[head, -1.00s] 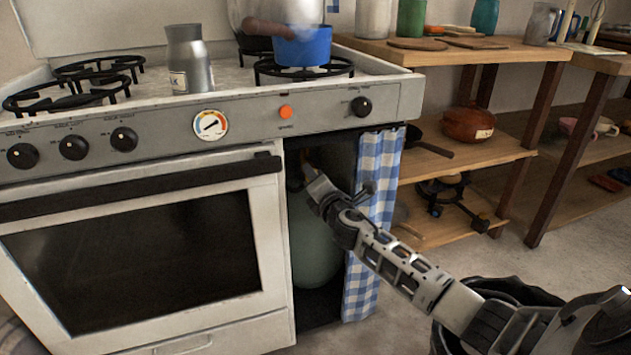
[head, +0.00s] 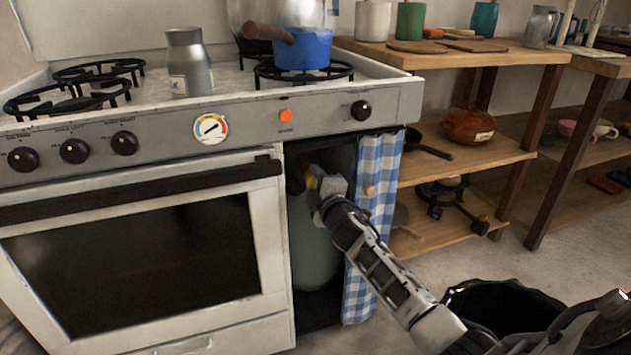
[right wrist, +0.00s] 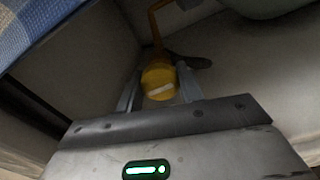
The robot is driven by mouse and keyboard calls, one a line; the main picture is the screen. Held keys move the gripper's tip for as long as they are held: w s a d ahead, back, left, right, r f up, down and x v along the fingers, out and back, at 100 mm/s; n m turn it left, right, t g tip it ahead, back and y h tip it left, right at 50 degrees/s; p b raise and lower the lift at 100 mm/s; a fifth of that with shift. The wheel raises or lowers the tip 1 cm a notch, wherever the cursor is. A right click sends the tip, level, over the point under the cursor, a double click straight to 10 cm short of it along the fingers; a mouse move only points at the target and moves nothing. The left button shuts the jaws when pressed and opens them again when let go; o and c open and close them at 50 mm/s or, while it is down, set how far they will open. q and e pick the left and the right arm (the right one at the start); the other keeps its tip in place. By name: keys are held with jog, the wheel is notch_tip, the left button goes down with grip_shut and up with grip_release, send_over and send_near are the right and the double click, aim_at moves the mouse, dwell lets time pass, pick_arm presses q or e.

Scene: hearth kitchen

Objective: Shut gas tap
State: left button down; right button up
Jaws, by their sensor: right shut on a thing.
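The gas cylinder (head: 313,250) is a grey-green bottle standing in the dark compartment beside the oven. The yellow gas tap (head: 311,180) is at its top, partly hidden by my right gripper. In the right wrist view the tap (right wrist: 159,81) is a round yellow knob with a pale stripe, sitting between the two fingers. My right gripper (right wrist: 159,92) is shut on it; in the head view the gripper (head: 318,184) reaches into the compartment from the right. My left gripper is not in view.
A blue checked curtain (head: 374,230) hangs at the compartment's right edge, close to my right arm. The white stove (head: 265,215) stands at left, with a blue pot (head: 303,50) on top. Wooden shelves (head: 460,160) are at right. A black bin (head: 500,305) stands on the floor.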

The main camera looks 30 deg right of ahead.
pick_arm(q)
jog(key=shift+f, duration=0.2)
pick_arm(e)
jog(key=shift+f+m, duration=0.1)
jog(key=shift+m, duration=0.3)
jog(key=o, duration=1)
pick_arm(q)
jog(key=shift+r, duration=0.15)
pick_arm(e)
jog(key=shift+s, duration=0.1)
jog(key=shift+s+a, duration=0.1)
jog(key=shift+s, duration=0.2)
pick_arm(q)
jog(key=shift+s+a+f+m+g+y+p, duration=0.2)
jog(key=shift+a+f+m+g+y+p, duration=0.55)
jog(key=shift+p, duration=1.3)
pick_arm(e)
jog(key=v, duration=1.5)
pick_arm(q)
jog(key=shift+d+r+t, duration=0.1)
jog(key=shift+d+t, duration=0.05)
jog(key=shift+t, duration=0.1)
pick_arm(e)
jog(key=shift+s, duration=0.15)
